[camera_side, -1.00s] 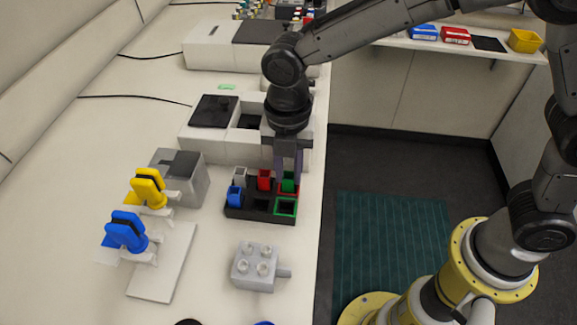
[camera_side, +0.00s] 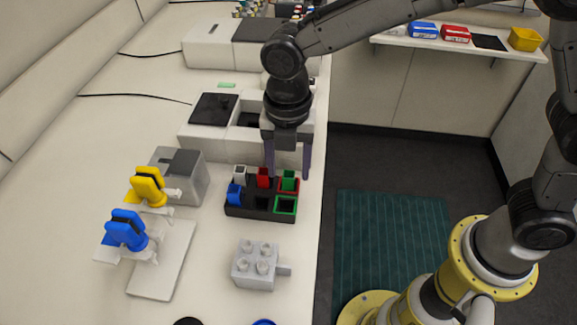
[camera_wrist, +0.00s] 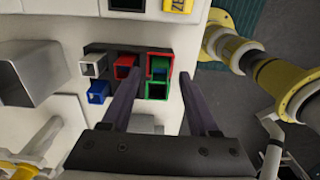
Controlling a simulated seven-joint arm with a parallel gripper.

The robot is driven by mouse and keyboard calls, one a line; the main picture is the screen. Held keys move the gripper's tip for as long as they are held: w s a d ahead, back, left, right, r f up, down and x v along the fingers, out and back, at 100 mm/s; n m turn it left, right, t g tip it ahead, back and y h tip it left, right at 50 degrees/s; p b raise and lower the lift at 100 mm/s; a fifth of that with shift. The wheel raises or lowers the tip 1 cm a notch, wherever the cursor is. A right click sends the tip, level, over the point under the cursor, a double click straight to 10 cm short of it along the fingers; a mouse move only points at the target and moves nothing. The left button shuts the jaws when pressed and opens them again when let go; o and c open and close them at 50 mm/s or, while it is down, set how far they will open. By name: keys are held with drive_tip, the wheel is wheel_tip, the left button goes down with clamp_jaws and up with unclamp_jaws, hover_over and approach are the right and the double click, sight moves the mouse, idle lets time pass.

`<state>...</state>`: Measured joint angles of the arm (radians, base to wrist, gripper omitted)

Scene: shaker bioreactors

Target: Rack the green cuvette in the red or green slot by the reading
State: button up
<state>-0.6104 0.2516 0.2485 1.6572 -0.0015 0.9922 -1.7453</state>
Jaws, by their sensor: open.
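The green cuvette (camera_side: 288,181) stands upright in the red-outlined slot (camera_side: 297,190) at the back right of the black rack (camera_side: 234,212). It also shows inside the red outline in the wrist view (camera_wrist: 160,59). The green-outlined slot (camera_side: 285,206), in front of it, is empty; in the wrist view it lies just below (camera_wrist: 157,91). My gripper (camera_side: 288,174) is open, with one finger on each side of the green cuvette and clear gaps between. No reading is legible in these views.
White (camera_side: 240,173), red (camera_side: 263,178) and blue (camera_side: 236,192) cuvettes stand in the same rack, close to my left finger. A grey block with round studs (camera_side: 255,267) sits in front. Blue and yellow pipette-like tools stand left. The bench edge is close on the right.

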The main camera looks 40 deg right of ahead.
wheel_tip(320, 180, up, 6)
idle(0.7)
drive_tip(key=s+d+r+m+t, duration=0.25)
drive_tip(key=d+r+m, duration=0.2)
drive_tip(key=d, duration=0.45)
drive_tip(key=s+d+r+m+t, duration=0.1)
drive_tip(key=s+d+r+m, duration=0.4)
drive_tip(key=d, duration=0.4)
drive_tip(key=s+d+f+m+t, duration=0.1)
drive_tip(key=s+d+f+m, duration=0.1)
drive_tip(key=s+m, duration=0.3)
drive_tip(key=s+d+f+m+t, duration=0.1)
drive_tip(key=s+d+f+m, duration=0.2)
drive_tip(key=m, duration=0.9)
drive_tip(key=shift+s+d+f, duration=0.2)
drive_tip(key=shift+s+d, duration=0.2)
drive_tip(key=shift+s, duration=0.7)
drive_tip(key=shift+m, duration=0.25)
